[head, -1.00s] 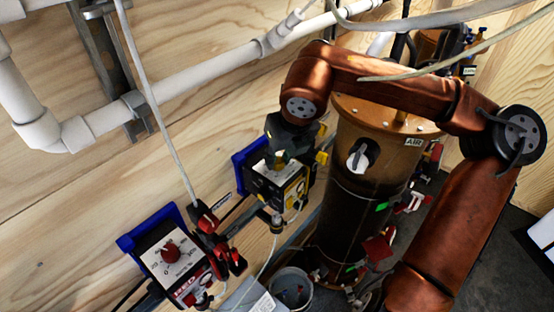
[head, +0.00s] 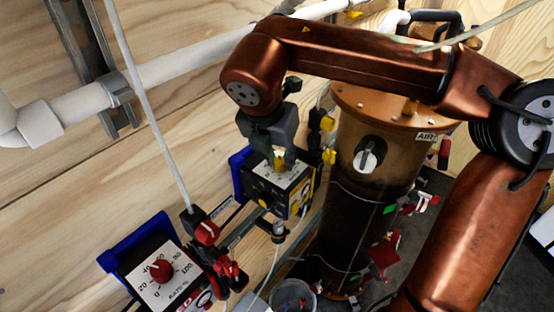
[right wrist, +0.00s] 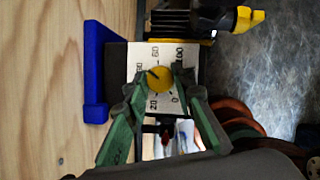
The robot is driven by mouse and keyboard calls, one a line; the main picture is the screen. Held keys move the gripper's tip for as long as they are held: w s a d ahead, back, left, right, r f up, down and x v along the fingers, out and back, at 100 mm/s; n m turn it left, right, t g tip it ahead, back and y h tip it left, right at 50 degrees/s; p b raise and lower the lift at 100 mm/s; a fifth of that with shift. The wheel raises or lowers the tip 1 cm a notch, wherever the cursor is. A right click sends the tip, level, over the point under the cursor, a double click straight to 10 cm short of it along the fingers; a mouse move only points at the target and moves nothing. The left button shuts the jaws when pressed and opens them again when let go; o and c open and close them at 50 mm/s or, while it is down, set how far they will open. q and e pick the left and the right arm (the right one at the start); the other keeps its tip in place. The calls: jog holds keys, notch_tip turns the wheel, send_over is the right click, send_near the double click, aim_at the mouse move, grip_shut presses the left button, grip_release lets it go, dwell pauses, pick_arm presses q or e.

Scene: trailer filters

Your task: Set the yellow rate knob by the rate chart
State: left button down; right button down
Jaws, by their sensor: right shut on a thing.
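The yellow rate knob (right wrist: 160,79) sits on a white dial plate (right wrist: 145,56) with printed numbers in the right wrist view. A dark mark on the knob points to the upper left, roughly toward the 60. My right gripper (right wrist: 158,86) is shut on the knob, with one green-grey finger on each side; the left finger hides part of the scale. In the head view my right gripper (head: 280,160) reaches down onto the yellow-marked pump box (head: 287,198) and mostly hides its knob. My left gripper is not in view. I cannot make out the rate chart.
A second pump box with a red knob (head: 160,270) stands at lower left on a blue bracket (head: 140,238). A brown tank (head: 375,150) labelled AIR stands just right of the yellow-marked pump. White pipe (head: 180,70) runs along the wooden wall. A bucket (head: 292,296) sits below.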

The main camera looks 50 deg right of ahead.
jog(key=shift+m, duration=0.7)
jog(key=c, duration=1.6)
grip_release()
jog(key=shift+g, duration=0.3)
jog(key=shift+v, duration=3.75)
